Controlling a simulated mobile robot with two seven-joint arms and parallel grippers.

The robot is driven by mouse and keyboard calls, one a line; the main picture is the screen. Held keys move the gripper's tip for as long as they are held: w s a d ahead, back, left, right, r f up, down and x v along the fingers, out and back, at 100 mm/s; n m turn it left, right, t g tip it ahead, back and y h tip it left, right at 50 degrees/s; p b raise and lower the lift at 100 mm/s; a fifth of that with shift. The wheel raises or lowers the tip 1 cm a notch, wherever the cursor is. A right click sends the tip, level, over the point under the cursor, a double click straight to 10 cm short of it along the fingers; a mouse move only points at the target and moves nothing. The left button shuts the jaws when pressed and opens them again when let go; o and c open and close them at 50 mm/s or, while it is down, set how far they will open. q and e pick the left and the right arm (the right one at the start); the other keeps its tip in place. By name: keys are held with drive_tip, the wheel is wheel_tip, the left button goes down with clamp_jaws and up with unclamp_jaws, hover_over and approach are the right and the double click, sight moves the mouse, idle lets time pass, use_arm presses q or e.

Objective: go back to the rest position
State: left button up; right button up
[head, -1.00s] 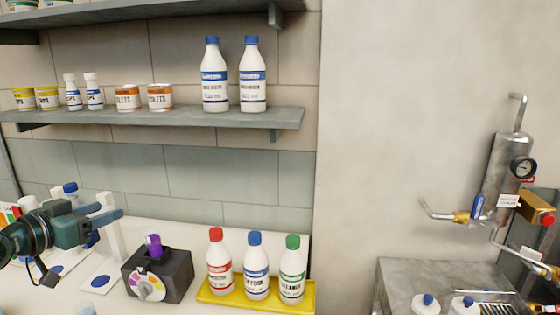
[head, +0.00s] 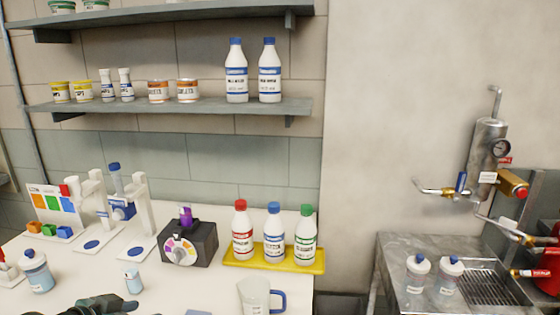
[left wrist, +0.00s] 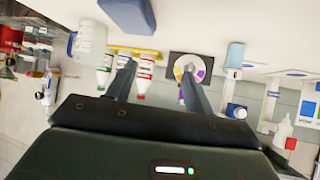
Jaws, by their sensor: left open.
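In the head view only a dark part of my left arm shows at the bottom left edge. In the left wrist view my left gripper (left wrist: 158,85) has its two fingers apart with nothing between them. The view from that wrist is upside down, with the workbench towards the top. The black box with a coloured dial (left wrist: 188,68) shows beyond the fingers, apart from them. My right gripper is in neither view.
The white bench carries white stands (head: 142,205), a black dial box (head: 190,243), a yellow tray (head: 275,258) with three bottles, a mug (head: 254,297) and small bottles. Shelves (head: 200,107) hang above. A steel sink unit (head: 400,250) with pipes stands right.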

use_arm(q)
drive_tip(key=s+d+f+n+g+y, duration=0.15)
drive_tip(key=s+f, duration=0.25)
drive_tip(key=s, duration=0.5)
drive_tip(key=s+d+f+n+g+y, duration=0.1)
drive_tip(key=s+d+f+g, duration=0.2)
drive_tip(key=s, duration=0.5)
drive_tip(key=s+d+f+n+g+y, duration=0.15)
drive_tip(key=s+f, duration=0.25)
drive_tip(key=s, duration=0.5)
drive_tip(key=w+d+f+m+t+h+b, duration=0.2)
drive_tip(key=w+d+f+t+b, duration=0.3)
drive_tip(key=f, duration=0.6)
drive_tip(key=shift+w+d+f+t+h, duration=0.4)
drive_tip(key=shift+w+d+t+h, duration=0.1)
drive_tip(key=shift+w+d+t, duration=0.5)
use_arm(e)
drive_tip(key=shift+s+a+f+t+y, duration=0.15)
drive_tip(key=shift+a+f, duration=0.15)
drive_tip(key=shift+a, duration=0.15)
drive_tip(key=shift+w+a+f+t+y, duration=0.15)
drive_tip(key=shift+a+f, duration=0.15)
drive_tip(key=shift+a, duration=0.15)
use_arm(q)
drive_tip(key=shift+w, duration=0.1)
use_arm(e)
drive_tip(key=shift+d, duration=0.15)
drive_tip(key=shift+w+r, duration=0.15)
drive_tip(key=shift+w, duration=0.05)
